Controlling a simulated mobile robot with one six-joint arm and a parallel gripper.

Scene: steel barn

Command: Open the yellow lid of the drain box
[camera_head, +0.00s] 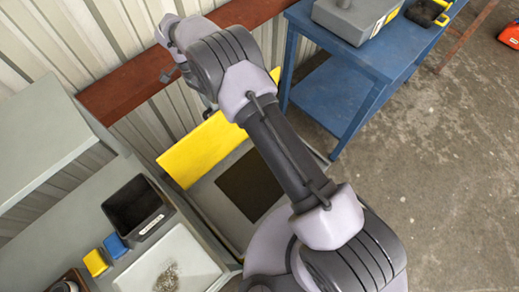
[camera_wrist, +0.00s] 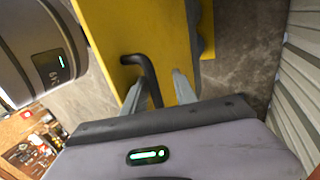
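The yellow lid (camera_head: 196,152) stands raised, roughly upright, at the wall side of the grey drain box. The dark opening (camera_head: 250,185) of the box shows uncovered beside it. In the wrist view the lid (camera_wrist: 165,25) fills the upper middle, with a bent black handle (camera_wrist: 149,72) on it. My gripper (camera_wrist: 158,80) is at this handle, with its two pale fingers apart. The handle lies between them, nearer the left finger, and a gap shows toward the right finger. Whether a finger touches it I cannot tell. In the head view my arm hides the handle and fingertips.
A grey bench (camera_head: 75,230) at left carries a black bin (camera_head: 137,207), small blue and yellow blocks, and a tray with grit. A blue table (camera_head: 345,85) stands at upper right. A corrugated wall with a red-brown rail is behind the lid.

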